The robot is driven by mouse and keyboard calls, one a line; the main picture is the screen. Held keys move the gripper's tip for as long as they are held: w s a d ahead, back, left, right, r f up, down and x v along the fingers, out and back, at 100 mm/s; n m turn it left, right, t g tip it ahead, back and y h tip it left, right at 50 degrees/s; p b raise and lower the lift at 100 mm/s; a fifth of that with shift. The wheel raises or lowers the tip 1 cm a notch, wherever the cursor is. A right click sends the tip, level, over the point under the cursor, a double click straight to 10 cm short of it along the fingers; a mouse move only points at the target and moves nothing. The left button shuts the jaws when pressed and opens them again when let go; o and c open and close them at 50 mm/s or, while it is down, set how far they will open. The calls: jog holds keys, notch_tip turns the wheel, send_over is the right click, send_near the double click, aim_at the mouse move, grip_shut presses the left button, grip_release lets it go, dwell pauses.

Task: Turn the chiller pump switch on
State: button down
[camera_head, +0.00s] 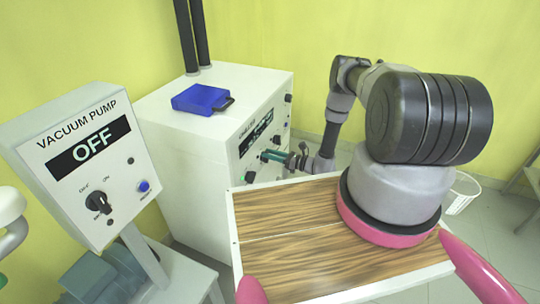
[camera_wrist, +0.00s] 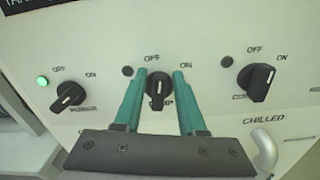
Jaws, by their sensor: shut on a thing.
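The chiller (camera_head: 165,130) is a white box beyond the wooden tabletop, with a display and knobs on its right-hand face. In the wrist view its panel carries three black knobs in a row. The middle one is the pump switch (camera_wrist: 158,88), marked OFF and ON, its PUMP label partly hidden. The small lamp (camera_wrist: 128,71) at its upper left is dark. My gripper (camera_wrist: 159,80) has its teal fingers on either side of this knob, shut on it. In the head view my gripper (camera_head: 267,156) reaches the chiller's face; the knob there is hidden.
The left knob (camera_wrist: 68,96) has a lit green lamp (camera_wrist: 42,81); the right knob (camera_wrist: 256,82) has a dark lamp. A pipe (camera_wrist: 265,148) sticks out below. A vacuum pump panel (camera_head: 85,160) reading OFF stands left. A blue case (camera_head: 202,99) lies on the chiller.

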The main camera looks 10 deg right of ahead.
jog(key=m, duration=0.3)
jog(key=f+m, duration=0.1)
jog(key=m, duration=0.5)
jog(key=shift+w+d+f+m, duration=0.25)
jog(key=shift+d+m, duration=0.05)
jog(key=shift+d, duration=0.1)
jog(key=shift+f, duration=0.1)
jog(key=c, duration=0.8)
grip_release()
